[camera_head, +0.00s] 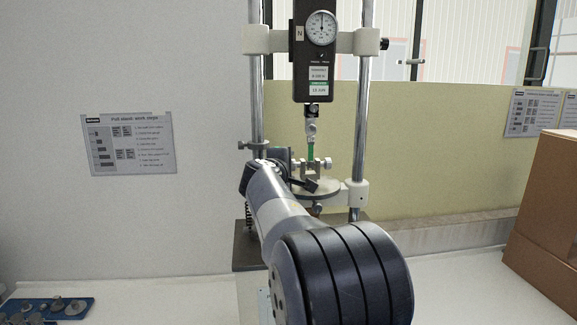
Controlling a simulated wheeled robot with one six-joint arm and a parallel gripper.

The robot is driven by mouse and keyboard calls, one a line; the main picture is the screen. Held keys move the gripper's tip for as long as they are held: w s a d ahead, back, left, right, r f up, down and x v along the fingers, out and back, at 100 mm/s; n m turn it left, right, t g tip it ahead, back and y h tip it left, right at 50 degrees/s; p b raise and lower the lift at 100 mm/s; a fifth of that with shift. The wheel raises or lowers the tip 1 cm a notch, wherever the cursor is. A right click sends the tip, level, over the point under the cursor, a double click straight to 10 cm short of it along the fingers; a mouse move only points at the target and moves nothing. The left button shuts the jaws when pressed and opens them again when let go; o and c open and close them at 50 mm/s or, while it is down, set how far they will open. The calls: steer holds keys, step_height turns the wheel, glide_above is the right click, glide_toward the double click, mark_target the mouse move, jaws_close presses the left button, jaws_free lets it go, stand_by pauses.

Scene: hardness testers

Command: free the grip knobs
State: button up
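A test stand with two chrome columns (364,120) stands in the middle. It carries a dark force gauge (314,75) with a round dial. Below the gauge hangs a small metal upper grip (311,130). A green strip (311,152) runs down from it to a metal lower grip (323,166) on the round plate (326,193). Grip knobs are too small to make out clearly. My gripper (312,184) is at the left front of the lower grip. My own arm partly hides it, and I cannot tell whether it touches a knob or how far its fingers are apart.
A blue tray (82,309) with several small metal parts lies at bottom left. A cardboard box (546,210) stands at the right. A printed sheet (128,143) hangs on the left wall.

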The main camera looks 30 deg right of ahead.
steer(key=c, duration=1)
steer(key=b, duration=0.3)
steer(key=shift+f+h+b, duration=0.3)
steer(key=shift+f, duration=0.1)
steer(key=t+h+b, duration=0.1)
steer(key=b, duration=0.5)
steer(key=m+t+h+b, duration=0.1)
steer(key=b, duration=0.6)
steer(key=shift+f+m, duration=0.25)
steer(key=shift+m, duration=0.05)
steer(key=b, duration=0.3)
steer(key=shift+h, duration=0.4)
steer(key=shift+r, duration=0.2)
steer(key=o, duration=1)
steer(key=p, duration=0.3)
steer(key=shift+r+p, duration=0.35)
